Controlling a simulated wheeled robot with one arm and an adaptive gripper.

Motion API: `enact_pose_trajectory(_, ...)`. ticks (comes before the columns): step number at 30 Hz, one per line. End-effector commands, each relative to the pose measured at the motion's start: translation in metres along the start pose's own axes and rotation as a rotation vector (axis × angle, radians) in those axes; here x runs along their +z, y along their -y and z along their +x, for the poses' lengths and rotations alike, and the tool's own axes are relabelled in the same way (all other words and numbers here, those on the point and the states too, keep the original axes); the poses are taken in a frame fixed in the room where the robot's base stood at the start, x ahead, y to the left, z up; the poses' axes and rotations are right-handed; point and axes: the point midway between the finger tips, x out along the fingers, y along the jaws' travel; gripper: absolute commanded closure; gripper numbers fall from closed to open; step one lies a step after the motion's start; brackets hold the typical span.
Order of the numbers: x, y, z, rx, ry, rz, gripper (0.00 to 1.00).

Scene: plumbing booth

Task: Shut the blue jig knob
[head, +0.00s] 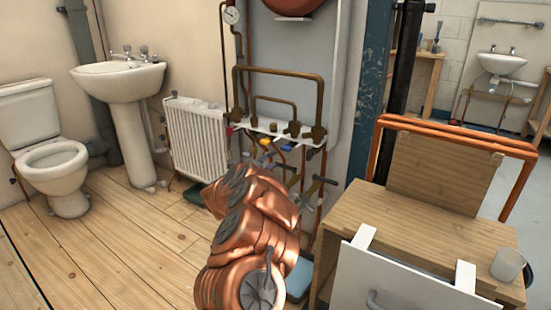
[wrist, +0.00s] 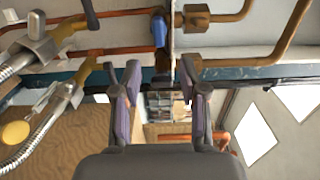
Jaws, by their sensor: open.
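The blue jig knob (head: 264,141) shows small among the pipes in the head view, just under the white shelf. In the wrist view the blue knob (wrist: 159,30) is a narrow handle near the top centre, lying across a copper pipe beside a brass fitting. My gripper (wrist: 160,75) is open and empty, with a finger on each side of the picture's centre. The knob appears above the gap between the fingertips, not held; whether a finger touches it I cannot tell. In the head view my copper-coloured arm hides the gripper.
The pipe jig has a white shelf (head: 275,128), brass fittings and a red handle (head: 229,131). Grey valves with braided hoses (wrist: 45,60) crowd the wrist view's left. A wooden bench (head: 420,235) stands right of my arm. A radiator (head: 197,140) and basin (head: 118,80) are left; floor there is open.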

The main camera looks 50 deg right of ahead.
Motion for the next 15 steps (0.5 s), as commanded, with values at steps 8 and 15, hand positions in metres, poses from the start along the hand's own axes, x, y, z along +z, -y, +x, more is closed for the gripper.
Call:
enact_pose_trajectory(8,0.0,0.0,-0.018,0.0,0.002,-0.002,0.57)
enact_pose_trajectory(15,0.0,0.0,-0.019,-0.001,0.001,-0.002,0.57)
